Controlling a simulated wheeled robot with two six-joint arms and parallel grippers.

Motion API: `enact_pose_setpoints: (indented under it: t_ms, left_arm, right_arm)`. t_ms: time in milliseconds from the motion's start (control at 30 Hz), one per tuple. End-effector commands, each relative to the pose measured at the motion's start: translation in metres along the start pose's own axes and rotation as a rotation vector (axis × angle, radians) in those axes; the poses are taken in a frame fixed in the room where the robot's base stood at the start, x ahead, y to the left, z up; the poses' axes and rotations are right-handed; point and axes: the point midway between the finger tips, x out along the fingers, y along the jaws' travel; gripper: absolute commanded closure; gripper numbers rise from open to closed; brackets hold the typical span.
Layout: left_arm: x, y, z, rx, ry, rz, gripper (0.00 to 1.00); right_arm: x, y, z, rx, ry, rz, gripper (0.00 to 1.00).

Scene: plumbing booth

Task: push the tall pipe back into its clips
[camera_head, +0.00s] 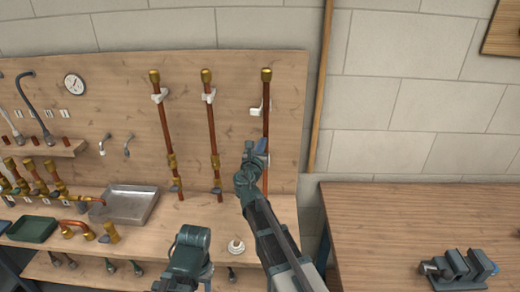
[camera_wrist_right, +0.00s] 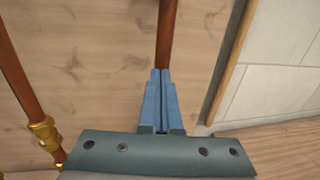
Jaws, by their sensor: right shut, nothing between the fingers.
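The tall copper pipe (camera_head: 266,90) with a brass cap stands upright at the right of the wooden board. Its white upper clip (camera_head: 256,110) shows mostly to the left of the pipe; I cannot tell whether the pipe sits in it. My right gripper (camera_head: 261,146) is at the middle of this pipe and hides part of it. In the right wrist view its blue fingers (camera_wrist_right: 160,88) are shut and empty, in line with the pipe (camera_wrist_right: 167,35). Whether they touch it is unclear.
Two similar pipes stand to the left, a middle one (camera_head: 212,135) and a farther one (camera_head: 165,128). A grey tray (camera_head: 130,205) and a white round fitting (camera_head: 236,247) are on the shelf. A vise (camera_head: 455,268) sits on the right table (camera_head: 400,220).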

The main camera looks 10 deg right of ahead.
Motion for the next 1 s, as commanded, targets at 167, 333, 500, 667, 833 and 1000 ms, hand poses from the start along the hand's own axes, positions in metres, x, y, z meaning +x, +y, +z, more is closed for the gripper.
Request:
enact_pose_setpoints:
  t_ms: [167, 333, 500, 667, 833, 1000]
  left_arm:
    - [0.0, 0.0, 0.0, 0.0, 0.0, 0.0, 0.5]
    - [0.0, 0.0, 0.0, 0.0, 0.0, 0.0, 0.5]
    - [-0.001, 0.0, 0.0, 0.0, 0.0, 0.0, 0.5]
    - [-0.003, 0.0, 0.0, 0.0, 0.0, 0.0, 0.5]
    - [-0.003, 0.0, 0.0, 0.0, 0.0, 0.0, 0.5]
    - [-0.003, 0.0, 0.0, 0.0, 0.0, 0.0, 0.5]
  right_arm:
    - [0.005, 0.0, 0.0, 0.0, 0.0, -0.001, 1.0]
    - [0.005, 0.0, 0.0, 0.0, 0.0, -0.001, 1.0]
    - [0.008, 0.0, 0.0, 0.0, 0.0, -0.001, 1.0]
    - [0.03, 0.004, 0.002, 0.0, 0.0, -0.003, 1.0]
    - [0.039, 0.004, 0.002, -0.003, -0.002, -0.002, 1.0]
    - [0.042, 0.004, 0.003, -0.006, -0.003, -0.004, 1.0]
